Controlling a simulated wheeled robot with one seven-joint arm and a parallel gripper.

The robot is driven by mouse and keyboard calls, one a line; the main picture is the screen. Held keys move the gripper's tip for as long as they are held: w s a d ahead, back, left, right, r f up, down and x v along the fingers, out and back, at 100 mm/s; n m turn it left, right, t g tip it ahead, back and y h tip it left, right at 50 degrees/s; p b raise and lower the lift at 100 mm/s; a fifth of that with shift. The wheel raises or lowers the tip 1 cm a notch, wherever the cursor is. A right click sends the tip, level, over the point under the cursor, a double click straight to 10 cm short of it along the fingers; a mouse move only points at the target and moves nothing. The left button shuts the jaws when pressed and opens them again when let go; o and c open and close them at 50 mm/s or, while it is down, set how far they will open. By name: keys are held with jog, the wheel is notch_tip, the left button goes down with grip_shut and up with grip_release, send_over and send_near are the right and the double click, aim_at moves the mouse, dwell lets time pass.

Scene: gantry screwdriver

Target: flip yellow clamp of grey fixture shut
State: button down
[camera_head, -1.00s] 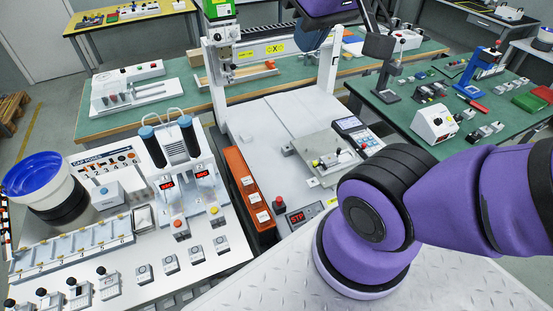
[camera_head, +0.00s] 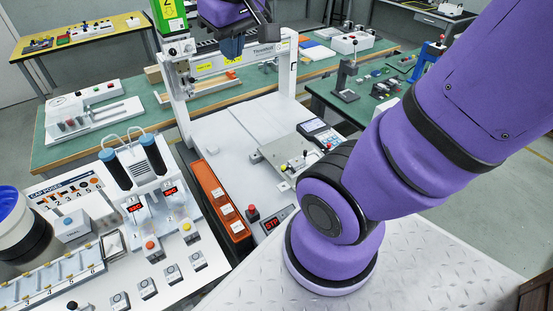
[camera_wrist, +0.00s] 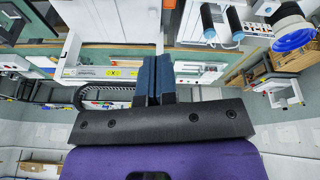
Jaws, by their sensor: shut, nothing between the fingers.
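The grey fixture (camera_head: 270,152) is a flat plate on the white gantry bed in the head view, just behind my purple arm. Small clamps with dark, red and yellowish parts stand on it. A small yellowish part (camera_head: 283,168) shows at its left front; whether this clamp is open or shut is too small to tell. My gripper (camera_head: 232,47) is high up near the gantry beam, well above and apart from the fixture. Its dark blue fingers are shut and empty, seen also in the wrist view (camera_wrist: 153,85). The fixture cannot be made out in the wrist view.
The white gantry frame (camera_head: 178,95) and its beam stand behind the fixture, with a green Z unit (camera_head: 168,15). A keypad display (camera_head: 318,132) sits right of the fixture. An orange-red bin (camera_head: 220,200) and red button (camera_head: 253,212) are to the left. The bed behind is clear.

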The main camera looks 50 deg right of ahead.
aim_at(288, 169)
jog(key=w+d+f+g, duration=0.2)
jog(key=w+d+f, duration=0.35)
jog(key=f, duration=0.25)
jog(key=w+d+f+g, duration=0.2)
jog(key=w+d+f, duration=0.3)
jog(key=w+f, duration=0.25)
jog(key=d+f+g, duration=0.1)
jog(key=d+f, duration=0.2)
jog(key=f, duration=0.7)
jog(key=d+f+g, duration=0.2)
jog(key=d+f, duration=0.2)
jog(key=f, duration=0.6)
jog(key=shift+g+y, duration=0.3)
jog(key=shift+y, duration=0.1)
jog(key=shift+s+f, duration=0.1)
jog(key=shift+f, duration=0.05)
jog(key=s+f, duration=0.7)
jog(key=f, duration=0.2)
jog(key=shift+s, duration=0.3)
